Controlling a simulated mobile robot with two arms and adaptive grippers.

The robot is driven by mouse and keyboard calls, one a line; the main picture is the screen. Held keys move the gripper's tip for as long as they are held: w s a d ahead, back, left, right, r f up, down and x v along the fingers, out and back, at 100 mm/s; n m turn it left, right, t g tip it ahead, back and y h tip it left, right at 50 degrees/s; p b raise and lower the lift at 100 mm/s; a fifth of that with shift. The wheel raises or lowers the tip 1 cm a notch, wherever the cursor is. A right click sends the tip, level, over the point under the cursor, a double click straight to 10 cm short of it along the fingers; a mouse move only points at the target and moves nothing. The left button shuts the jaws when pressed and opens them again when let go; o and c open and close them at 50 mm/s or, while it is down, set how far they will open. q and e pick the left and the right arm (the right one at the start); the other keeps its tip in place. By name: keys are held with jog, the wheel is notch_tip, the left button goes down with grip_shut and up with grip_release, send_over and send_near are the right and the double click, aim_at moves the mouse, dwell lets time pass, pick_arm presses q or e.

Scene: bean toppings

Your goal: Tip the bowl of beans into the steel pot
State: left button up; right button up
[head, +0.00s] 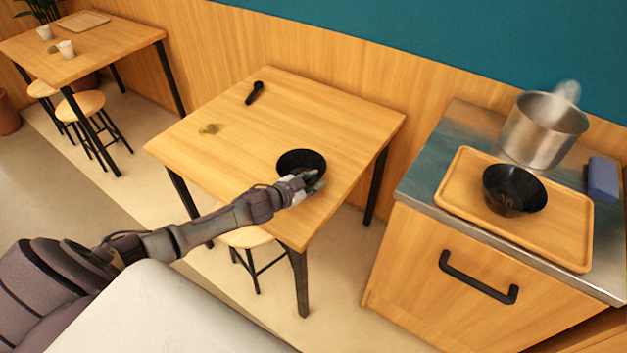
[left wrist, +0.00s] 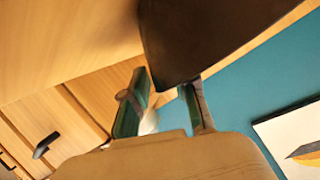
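A black bowl (head: 301,160) is at the front right of the middle wooden table. Its contents are too dark to make out. My left gripper (head: 308,183) is at the bowl's near side, its fingers overlapping the rim. In the left wrist view the dark bowl (left wrist: 205,35) looms large, covering part of one finger. The fingers (left wrist: 165,98) stand apart there; whether they grip the rim is unclear. The steel pot (head: 533,134) stands on the counter at the right, with pale steam above it. My right gripper is not in view.
On the counter, a wooden tray (head: 567,240) holds a second black bowl (head: 514,191), with a blue block (head: 602,180) to the right. A black-handled utensil (head: 254,92) and a small greenish pile (head: 209,128) lie on the middle table (head: 225,165). A floor gap separates table and counter.

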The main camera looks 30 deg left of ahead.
pick_arm(q)
jog(key=shift+s+f+b, duration=0.15)
jog(key=shift+b, duration=0.25)
jog(key=v, duration=1.3)
jog(key=shift+s+r, duration=0.2)
jog(key=shift+r, duration=0.2)
